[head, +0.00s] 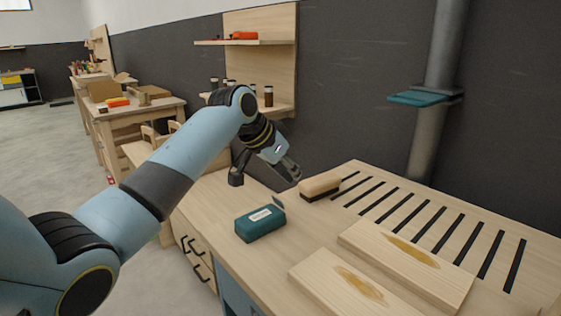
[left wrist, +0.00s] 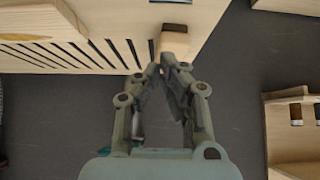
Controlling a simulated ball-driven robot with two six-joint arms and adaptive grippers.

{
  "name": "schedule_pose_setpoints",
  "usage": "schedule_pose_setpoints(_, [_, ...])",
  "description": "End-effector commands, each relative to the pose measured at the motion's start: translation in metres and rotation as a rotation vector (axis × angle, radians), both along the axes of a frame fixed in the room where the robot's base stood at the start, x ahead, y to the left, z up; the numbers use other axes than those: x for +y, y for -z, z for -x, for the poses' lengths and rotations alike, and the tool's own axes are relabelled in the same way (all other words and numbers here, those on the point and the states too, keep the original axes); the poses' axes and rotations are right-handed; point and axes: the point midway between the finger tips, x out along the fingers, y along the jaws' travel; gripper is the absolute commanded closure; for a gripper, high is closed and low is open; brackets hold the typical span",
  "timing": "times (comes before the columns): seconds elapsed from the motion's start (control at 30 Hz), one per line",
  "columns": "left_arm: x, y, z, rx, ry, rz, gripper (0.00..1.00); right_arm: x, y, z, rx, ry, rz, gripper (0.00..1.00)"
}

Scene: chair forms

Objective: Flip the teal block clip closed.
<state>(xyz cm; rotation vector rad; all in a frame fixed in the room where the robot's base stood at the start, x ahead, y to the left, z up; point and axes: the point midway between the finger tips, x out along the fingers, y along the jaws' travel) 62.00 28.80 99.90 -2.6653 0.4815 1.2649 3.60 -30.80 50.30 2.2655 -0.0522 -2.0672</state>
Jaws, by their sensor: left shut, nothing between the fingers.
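A teal block (head: 260,224) with a pale label lies on the workbench, left of the slots. A small grey tab (head: 278,201) stands up at its far right corner; I take this as its clip, standing open. My left gripper (head: 291,170) is beyond the teal block, above the back of the bench, with shut, empty fingers. In the left wrist view its fingertips (left wrist: 165,63) meet just below a pale wooden block (left wrist: 173,40); I cannot tell whether they touch it. The teal block is not clearly visible in that view. My right gripper is not in view.
The wooden block with a dark underside (head: 320,186) lies by the slotted bench top (head: 440,225). Two stained boards (head: 345,284) lie at the front right. A teal plate (head: 418,99) is fixed to the pipe. Wall shelves (head: 250,42) stand behind my left arm.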

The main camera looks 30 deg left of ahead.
Motion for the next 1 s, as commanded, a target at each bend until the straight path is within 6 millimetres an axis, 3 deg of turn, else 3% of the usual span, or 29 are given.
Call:
schedule_pose_setpoints(0.1, [-0.006, 0.020, -0.015, 0.002, 0.000, 0.003, 1.00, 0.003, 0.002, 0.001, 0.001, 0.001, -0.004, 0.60])
schedule_pose_setpoints(0.13, [-0.004, 0.022, -0.010, 0.004, 0.000, -0.001, 1.00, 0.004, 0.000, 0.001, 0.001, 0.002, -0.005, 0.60])
schedule_pose_setpoints(0.4, [0.007, 0.030, 0.019, 0.000, -0.001, -0.002, 1.00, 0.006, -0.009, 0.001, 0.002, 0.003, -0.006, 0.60])
schedule_pose_setpoints(1.0, [0.009, 0.033, 0.023, -0.022, 0.000, 0.008, 1.00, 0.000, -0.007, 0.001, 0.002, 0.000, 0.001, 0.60])
